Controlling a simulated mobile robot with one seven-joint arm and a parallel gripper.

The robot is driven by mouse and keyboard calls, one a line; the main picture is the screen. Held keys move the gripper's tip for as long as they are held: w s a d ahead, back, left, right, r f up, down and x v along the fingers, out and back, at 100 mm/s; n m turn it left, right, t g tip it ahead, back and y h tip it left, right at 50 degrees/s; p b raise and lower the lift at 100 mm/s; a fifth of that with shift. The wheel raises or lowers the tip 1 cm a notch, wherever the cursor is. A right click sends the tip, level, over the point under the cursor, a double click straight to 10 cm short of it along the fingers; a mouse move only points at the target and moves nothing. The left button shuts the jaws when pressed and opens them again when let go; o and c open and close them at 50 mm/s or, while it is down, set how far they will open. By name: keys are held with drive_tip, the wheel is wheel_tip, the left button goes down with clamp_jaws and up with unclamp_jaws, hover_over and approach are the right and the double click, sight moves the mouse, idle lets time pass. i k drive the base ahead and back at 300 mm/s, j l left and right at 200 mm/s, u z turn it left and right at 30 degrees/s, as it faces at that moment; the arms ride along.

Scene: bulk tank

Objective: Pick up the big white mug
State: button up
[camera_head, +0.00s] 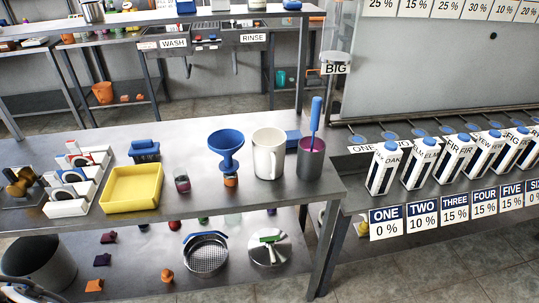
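The big white mug (268,155) stands upright on the steel table (200,205), right of the table's middle. Its handle faces the viewer, slightly to the right. A blue funnel on a small orange-banded container (228,152) stands to its left. A dark grey cup (311,160) with a reddish inside and a blue-handled tool stands close on its right. My gripper is not in view.
A yellow tray (132,190), a small dark jar (182,184) and a white rack (78,182) stand to the left. Labelled cartons (385,168) line the right counter. The table's front strip is clear.

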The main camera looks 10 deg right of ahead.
sight(268, 144)
drive_tip(key=u, duration=0.35)
drive_tip(key=i+l+u, duration=0.1)
drive_tip(key=l+u, duration=0.55)
drive_tip(key=l, duration=0.3)
drive_tip(key=l+u, duration=0.2)
drive_tip(key=l, duration=1.65)
drive_tip(key=k, duration=0.05)
